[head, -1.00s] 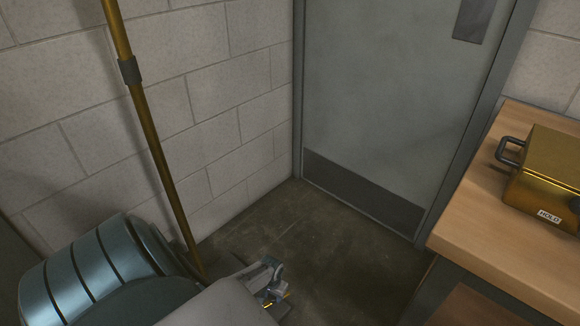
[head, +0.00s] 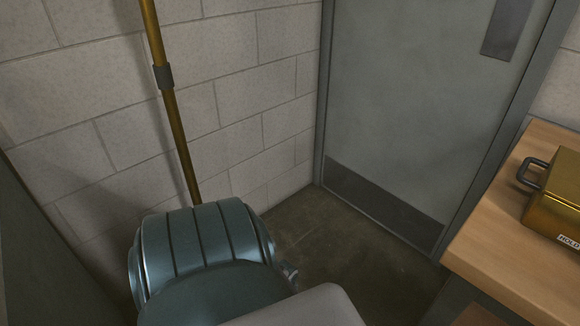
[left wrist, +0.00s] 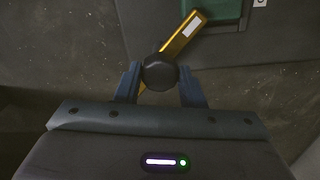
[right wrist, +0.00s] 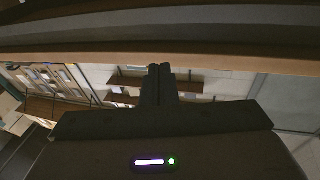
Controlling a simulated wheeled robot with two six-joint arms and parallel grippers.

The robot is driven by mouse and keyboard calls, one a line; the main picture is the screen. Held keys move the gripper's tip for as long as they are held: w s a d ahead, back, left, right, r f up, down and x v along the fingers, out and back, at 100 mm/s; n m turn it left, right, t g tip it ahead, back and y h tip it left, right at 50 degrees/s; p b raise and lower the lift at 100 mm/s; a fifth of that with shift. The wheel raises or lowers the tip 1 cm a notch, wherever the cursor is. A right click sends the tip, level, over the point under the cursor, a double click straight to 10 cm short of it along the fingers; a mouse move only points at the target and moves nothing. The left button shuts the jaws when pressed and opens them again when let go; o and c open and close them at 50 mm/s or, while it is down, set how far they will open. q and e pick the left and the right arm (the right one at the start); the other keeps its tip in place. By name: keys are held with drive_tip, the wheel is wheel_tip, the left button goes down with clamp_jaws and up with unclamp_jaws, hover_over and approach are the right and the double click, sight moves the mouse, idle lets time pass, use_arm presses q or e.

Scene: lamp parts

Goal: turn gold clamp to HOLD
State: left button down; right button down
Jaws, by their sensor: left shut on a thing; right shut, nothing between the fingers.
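In the left wrist view, a gold clamp lever (left wrist: 183,36) with a white label slants up to the right from a round black knob (left wrist: 160,72). My left gripper (left wrist: 160,82) is shut on the black knob, one finger on each side. The label's writing is too small to read. In the head view only a small piece of the left gripper (head: 290,274) shows behind my arm, and its grip is hidden there. My right gripper (right wrist: 160,70) is shut and empty in the right wrist view. It is out of the head view.
A gold box (head: 555,205) with a dark handle and a HOLD label stands on a wooden bench (head: 505,235) at right. A gold pole (head: 175,120) stands by the block wall. A grey door (head: 410,110) is behind. Dark floor (head: 345,235) lies bare before it.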

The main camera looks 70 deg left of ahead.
use_arm(q)
drive_tip(key=shift+s, duration=0.1)
drive_tip(key=c, duration=0.9)
unclamp_jaws()
drive_tip(key=shift+c, duration=0.2)
drive_tip(key=shift+r, duration=0.15)
wheel_tip(320, 180, up, 2)
drive_tip(key=shift+r+p, duration=0.1)
drive_tip(key=shift+p, duration=0.75)
wheel_tip(320, 180, up, 3)
drive_tip(key=shift+f+p, duration=0.1)
drive_tip(key=shift+p, duration=0.65)
drive_tip(key=shift+r+p, duration=1.15)
drive_tip(key=shift+r, duration=1.55)
use_arm(e)
drive_tip(key=s+f+g, duration=0.9)
drive_tip(key=f+g, duration=0.3)
drive_tip(key=f, duration=0.1)
drive_tip(key=shift+s+a, duration=0.25)
drive_tip(key=shift+s, duration=0.15)
